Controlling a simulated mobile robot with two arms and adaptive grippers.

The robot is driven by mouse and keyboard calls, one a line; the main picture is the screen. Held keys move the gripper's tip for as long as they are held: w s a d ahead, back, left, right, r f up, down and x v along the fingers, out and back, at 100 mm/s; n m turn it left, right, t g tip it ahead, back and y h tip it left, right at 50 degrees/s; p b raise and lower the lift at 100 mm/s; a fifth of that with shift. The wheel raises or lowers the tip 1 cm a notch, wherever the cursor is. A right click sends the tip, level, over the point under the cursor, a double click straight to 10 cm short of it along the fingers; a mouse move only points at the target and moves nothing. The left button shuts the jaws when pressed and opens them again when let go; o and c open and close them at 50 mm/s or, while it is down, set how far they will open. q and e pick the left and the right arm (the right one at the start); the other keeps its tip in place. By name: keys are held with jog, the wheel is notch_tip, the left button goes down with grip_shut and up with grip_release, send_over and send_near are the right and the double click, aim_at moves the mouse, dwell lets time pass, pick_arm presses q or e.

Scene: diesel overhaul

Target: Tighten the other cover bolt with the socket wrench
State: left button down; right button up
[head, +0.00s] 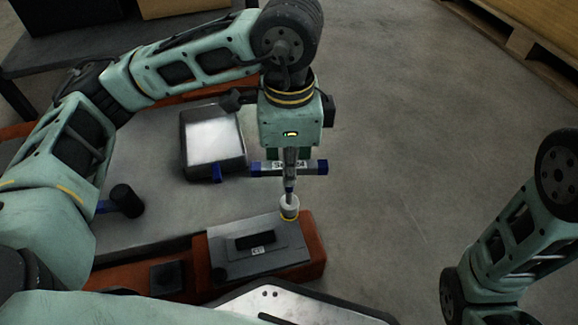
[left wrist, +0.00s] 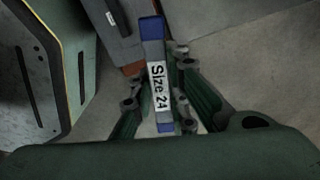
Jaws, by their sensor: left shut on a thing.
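My left gripper (head: 288,166) points down, its fingers shut on the socket wrench (head: 316,167), a grey bar with blue ends. Its "Size 24" label shows in the left wrist view, where the wrench (left wrist: 157,60) lies between the fingers (left wrist: 158,88). A thin shaft under the gripper reaches down to a white round piece with a yellow band (head: 289,208), at the far right corner of the grey cover (head: 282,243). The bolt itself cannot be made out there. The cover has a black handle and a small label. My right gripper is out of view.
The cover sits on an orange-red block (head: 314,250). A dark tray with a white inside (head: 240,160) stands behind on the grey surface. A black-headed tool (head: 125,200) lies at left. Open floor lies to the right, with a pallet (head: 520,42) far back.

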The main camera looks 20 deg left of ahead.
pick_arm(q)
jog(key=shift+r+n, duration=0.1)
jog(key=shift+n, duration=0.4)
jog(key=n, duration=0.7)
jog(key=shift+n+b, duration=0.3)
jog(key=shift+b, duration=0.05)
jog(key=n, duration=0.4)
jog(key=shift+n, duration=0.3)
jog(key=n, duration=0.3)
jog(key=shift+n, duration=0.4)
jog(key=n, duration=0.4)
jog(key=shift+n, duration=0.3)
jog(key=n+p, duration=0.1)
jog(key=n, duration=0.2)
jog(key=shift+n, duration=0.4)
jog(key=n, duration=0.3)
jog(key=shift+d+n, duration=0.1)
jog(key=shift+n, duration=0.3)
jog(key=n, duration=0.4)
jog(key=shift+p, duration=0.4)
